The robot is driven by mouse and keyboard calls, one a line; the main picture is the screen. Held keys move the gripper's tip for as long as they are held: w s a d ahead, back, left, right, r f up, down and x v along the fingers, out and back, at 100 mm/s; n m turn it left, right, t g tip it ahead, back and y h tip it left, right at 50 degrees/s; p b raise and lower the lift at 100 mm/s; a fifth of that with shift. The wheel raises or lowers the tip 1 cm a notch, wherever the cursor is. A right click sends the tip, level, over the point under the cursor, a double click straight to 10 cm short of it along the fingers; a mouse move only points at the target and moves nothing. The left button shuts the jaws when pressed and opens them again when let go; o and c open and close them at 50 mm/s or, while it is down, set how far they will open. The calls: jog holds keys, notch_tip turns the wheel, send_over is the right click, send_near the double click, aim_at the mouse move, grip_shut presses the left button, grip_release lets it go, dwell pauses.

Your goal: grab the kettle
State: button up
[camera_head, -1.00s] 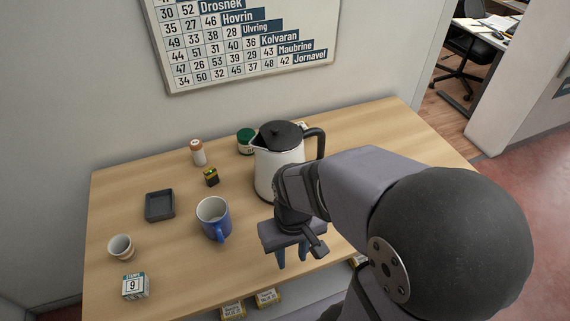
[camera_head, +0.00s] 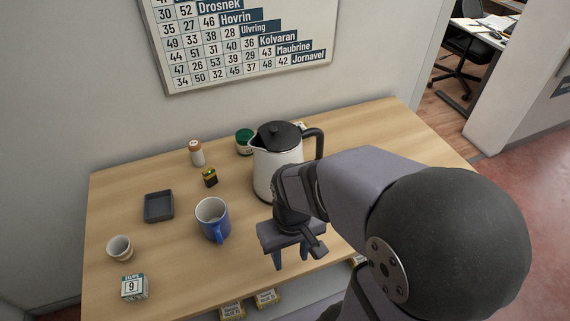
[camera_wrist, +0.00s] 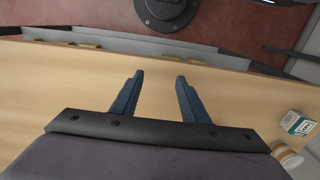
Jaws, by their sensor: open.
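A white kettle (camera_head: 276,170) with a black lid and black handle stands upright on the wooden counter, towards the back. My arm hides its lower right part in the head view. My gripper (camera_head: 291,258) is nearer the front edge of the counter than the kettle, apart from it, with the fingers pointing down. In the wrist view my gripper (camera_wrist: 158,80) is open, with nothing between its blue fingers. The kettle does not show in the wrist view.
A blue mug (camera_head: 212,218) stands left of my gripper. A dark tray (camera_head: 159,206), a small cup (camera_head: 119,247) and a date block (camera_head: 134,287) lie farther left. A green-lidded jar (camera_head: 244,141) stands beside the kettle; a bottle (camera_head: 196,153) and small dark box (camera_head: 210,177) are near.

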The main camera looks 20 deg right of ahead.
jog(key=w+d+t+h, duration=0.1)
jog(key=w+d, duration=0.4)
jog(key=w+d+r+n+t+p, duration=0.1)
jog(key=w+d+t, duration=0.1)
jog(key=w+d, duration=0.3)
jog(key=w+d+r+n+t+h+p, duration=0.1)
jog(key=w+d+t, duration=0.1)
jog(key=w+d, duration=0.3)
jog(key=shift+w+d+r+h, duration=0.1)
jog(key=shift+w+d+h, duration=0.05)
jog(key=shift+w+h, duration=0.15)
jog(key=w+d+r+n+t+p, duration=0.1)
jog(key=w+d+n+t, duration=0.1)
jog(key=w+d+t, duration=0.3)
jog(key=w+d+r+n+p, duration=0.1)
jog(key=w+d+n, duration=0.15)
jog(key=d, duration=0.55)
jog(key=m+t+y+b, duration=0.3)
jog(key=m+t+b, duration=0.1)
jog(key=m+t, duration=0.35)
send_near(321, 144)
jog(key=w+n, duration=0.1)
jog(key=w, duration=0.3)
jog(key=shift+t, duration=0.25)
jog(key=shift+w+f+p, duration=0.15)
jog(key=shift+w+p, duration=1.35)
jog(key=shift+w, duration=1.35)
jog(key=shift+w+f, duration=0.15)
jog(key=shift+w, duration=0.6)
